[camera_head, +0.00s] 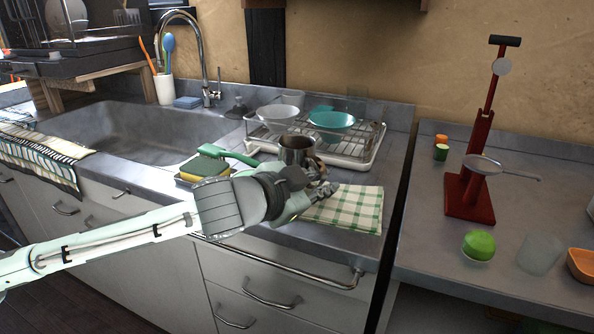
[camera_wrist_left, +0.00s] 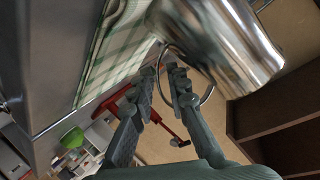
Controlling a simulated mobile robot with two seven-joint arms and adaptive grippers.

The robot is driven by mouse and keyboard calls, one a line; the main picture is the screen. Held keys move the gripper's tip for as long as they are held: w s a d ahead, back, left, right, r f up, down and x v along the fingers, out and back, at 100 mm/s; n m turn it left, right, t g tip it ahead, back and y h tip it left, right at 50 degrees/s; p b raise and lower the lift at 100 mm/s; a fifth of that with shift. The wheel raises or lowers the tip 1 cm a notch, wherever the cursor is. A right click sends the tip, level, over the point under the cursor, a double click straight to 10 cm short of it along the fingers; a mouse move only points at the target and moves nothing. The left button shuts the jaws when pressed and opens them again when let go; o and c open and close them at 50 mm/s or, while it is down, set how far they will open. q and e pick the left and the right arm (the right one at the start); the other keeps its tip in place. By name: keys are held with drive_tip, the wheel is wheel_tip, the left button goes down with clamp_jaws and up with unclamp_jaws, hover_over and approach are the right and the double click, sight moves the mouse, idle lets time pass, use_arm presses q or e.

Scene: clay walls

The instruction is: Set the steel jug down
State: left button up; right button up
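The steel jug (camera_head: 297,149) is a shiny metal cup, roughly upright in the head view, between the dish rack and the towel. My left gripper (camera_head: 322,183) is at its near side. In the left wrist view, the jug (camera_wrist_left: 225,45) fills the upper right, and its thin loop handle runs between the fingertips of my left gripper (camera_wrist_left: 164,74), which look closed on it. The jug's underside is hidden in the head view, so I cannot tell whether it touches the counter. My right gripper is in neither view.
A green checked towel (camera_head: 350,209) lies at the counter's front edge. A dish rack (camera_head: 368,150) with bowls stands behind the jug. Sponges and a green brush (camera_head: 228,155) lie to the left, beside the sink (camera_head: 135,130). A red stand (camera_head: 470,192) is on the right counter.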

sight(323, 165)
use_arm(q)
clamp_jaws()
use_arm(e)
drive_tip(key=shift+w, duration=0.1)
use_arm(q)
drive_tip(key=shift+r, duration=0.25)
drive_tip(key=shift+r, duration=0.7)
wheel_tip(323, 165, up, 3)
drive_tip(key=shift+f, duration=0.15)
drive_tip(key=a+r+p, duration=0.1)
drive_tip(key=a+r, duration=0.5)
drive_tip(key=a, duration=0.5)
drive_tip(key=shift+w+a+r, duration=0.3)
drive_tip(key=shift+a, duration=0.05)
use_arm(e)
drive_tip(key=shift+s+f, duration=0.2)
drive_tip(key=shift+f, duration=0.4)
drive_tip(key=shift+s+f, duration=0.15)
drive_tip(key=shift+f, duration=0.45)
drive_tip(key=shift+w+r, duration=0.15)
